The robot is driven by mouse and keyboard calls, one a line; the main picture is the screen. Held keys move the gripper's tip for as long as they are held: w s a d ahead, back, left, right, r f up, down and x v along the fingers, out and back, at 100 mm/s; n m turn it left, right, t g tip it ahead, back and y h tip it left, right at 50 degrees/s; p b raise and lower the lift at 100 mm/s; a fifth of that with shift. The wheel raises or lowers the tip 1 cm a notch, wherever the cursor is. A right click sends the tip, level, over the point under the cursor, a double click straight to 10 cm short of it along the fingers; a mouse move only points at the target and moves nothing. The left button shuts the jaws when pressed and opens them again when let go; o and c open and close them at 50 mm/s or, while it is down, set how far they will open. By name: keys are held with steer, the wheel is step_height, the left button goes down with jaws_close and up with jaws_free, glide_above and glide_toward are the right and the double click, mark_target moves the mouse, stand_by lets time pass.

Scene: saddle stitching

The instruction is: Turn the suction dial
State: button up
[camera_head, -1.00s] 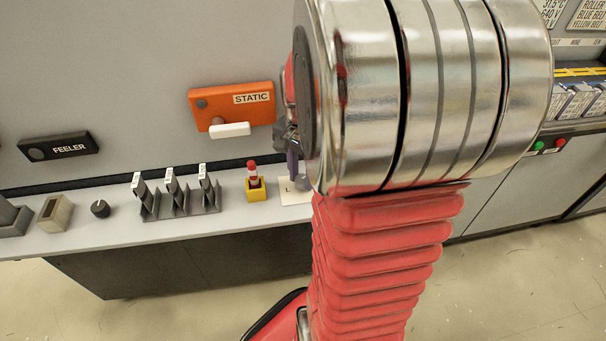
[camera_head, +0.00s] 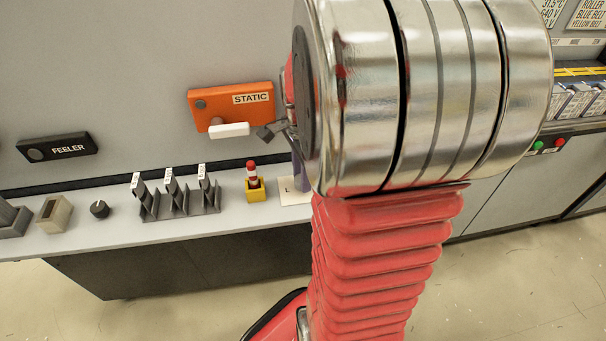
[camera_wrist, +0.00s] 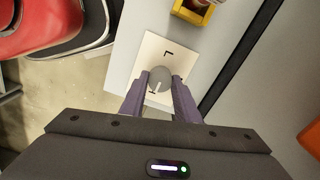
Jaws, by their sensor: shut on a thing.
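The dial (camera_wrist: 159,79) is a round grey knob with a pale pointer line. It stands on a cream plate (camera_wrist: 153,50) with a black L-shaped mark. In the wrist view my gripper (camera_wrist: 160,82) has its two purple fingers on either side of the knob, shut on it. The pointer line faces the gripper side of the picture. In the head view the plate (camera_head: 288,195) shows only in part; my arm hides the dial, and one purple finger (camera_head: 299,172) shows above the plate.
On the grey ledge stand a red-and-white cone in a yellow holder (camera_head: 255,190), several labelled dark grey brackets (camera_head: 175,198), a black knob (camera_head: 99,209) and a beige block (camera_head: 53,213). The orange STATIC box (camera_head: 232,105) and black FEELER box (camera_head: 57,147) are on the wall behind.

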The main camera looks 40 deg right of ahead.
steer(key=shift+s, duration=0.2)
steer(key=o, duration=1.1)
steer(key=shift+w, duration=0.1)
steer(key=shift+c, duration=0.2)
step_height(320, 180, up, 14)
steer(key=shift+f, duration=0.15)
